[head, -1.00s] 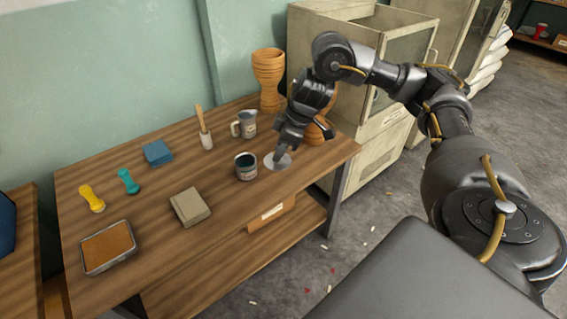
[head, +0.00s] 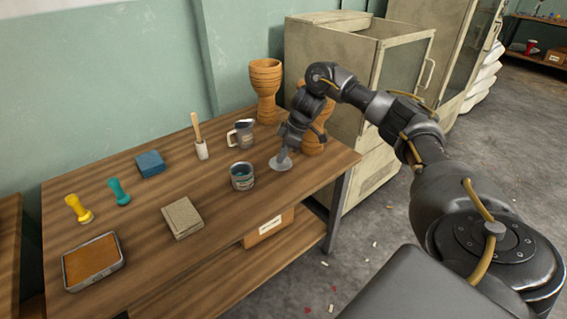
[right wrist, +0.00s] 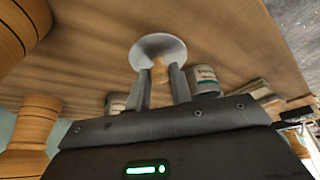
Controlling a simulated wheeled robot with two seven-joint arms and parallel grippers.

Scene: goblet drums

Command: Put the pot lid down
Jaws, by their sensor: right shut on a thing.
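The pot lid, a small pale grey disc (head: 281,164), is at or just above the table top, to the right of an open grey pot with a label (head: 242,176). I cannot tell whether it touches the wood. My right gripper (head: 284,153) points down over the lid and is shut on it. In the right wrist view the lid (right wrist: 157,46) sits at the tips of the two fingers (right wrist: 160,74), with the pot (right wrist: 204,80) beside them on the right. My left gripper is out of view.
The wooden table (head: 150,215) also holds a grey mug (head: 244,133), a brush in a white cup (head: 201,147), a blue block (head: 150,163), a beige block (head: 182,217) and a tray (head: 93,262). Goblet drums (head: 265,85) stand behind my right gripper. The table's right front is clear.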

